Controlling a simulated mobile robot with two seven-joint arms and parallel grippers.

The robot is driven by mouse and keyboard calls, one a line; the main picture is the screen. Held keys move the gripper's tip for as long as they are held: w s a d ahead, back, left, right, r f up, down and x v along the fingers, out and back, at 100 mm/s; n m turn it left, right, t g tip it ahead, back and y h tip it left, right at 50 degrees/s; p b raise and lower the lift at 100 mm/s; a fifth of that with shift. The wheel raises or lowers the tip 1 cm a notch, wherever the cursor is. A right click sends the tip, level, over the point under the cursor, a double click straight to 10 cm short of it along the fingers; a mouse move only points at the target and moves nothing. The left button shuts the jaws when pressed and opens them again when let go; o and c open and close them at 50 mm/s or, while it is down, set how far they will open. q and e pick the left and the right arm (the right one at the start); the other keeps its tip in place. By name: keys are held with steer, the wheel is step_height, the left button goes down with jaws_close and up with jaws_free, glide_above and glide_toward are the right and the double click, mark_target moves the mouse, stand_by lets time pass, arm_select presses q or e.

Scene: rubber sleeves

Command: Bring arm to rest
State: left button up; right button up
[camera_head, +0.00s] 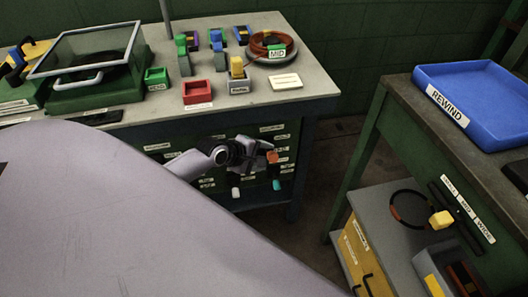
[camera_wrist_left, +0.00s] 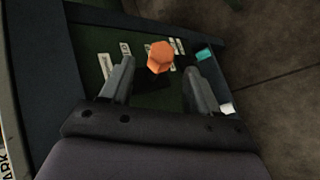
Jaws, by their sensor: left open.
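My left gripper (camera_head: 262,152) hangs in front of the grey workbench (camera_head: 318,84), below its top edge. In the left wrist view the two fingers of the left gripper (camera_wrist_left: 160,75) stand apart with nothing held between them. An orange knob-like piece (camera_wrist_left: 160,57) shows past the fingertips, on the panel under the bench; it also shows in the head view (camera_head: 272,157). I cannot tell how far it is from the fingers. My pale left arm fills the lower left of the head view and hides what is behind it. My right gripper does not show.
The bench holds a red box (camera_head: 197,93), a green box (camera_head: 156,77), a glass-lidded case (camera_head: 90,50) and a reddish coil (camera_head: 268,42). A blue "REWIND" tray (camera_head: 470,85) stands on the right-hand table. Bare floor (camera_head: 330,150) lies between the two.

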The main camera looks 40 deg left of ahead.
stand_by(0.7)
arm_select(q)
steer(key=s+d+f+m+g, duration=0.1)
steer(key=s+d+m+g, duration=0.2)
steer(key=s+d+m, duration=0.8)
steer(key=s+r+m+g+y, duration=0.1)
steer(key=s+r+m+g, duration=0.2)
steer(key=s, duration=0.5)
steer(key=s+r+m+y, duration=0.1)
steer(key=s+r+m, duration=0.2)
steer(key=s+m, duration=0.45)
steer(key=w+d+f+n+t+h+p, duration=0.1)
steer(key=w+d+f+t+h+p, duration=0.1)
steer(key=w+f+t, duration=0.3)
steer(key=shift+d+f+t, duration=0.75)
steer(key=shift+f+t, duration=0.15)
steer(key=shift+f, duration=0.15)
steer(key=shift+w, duration=0.1)
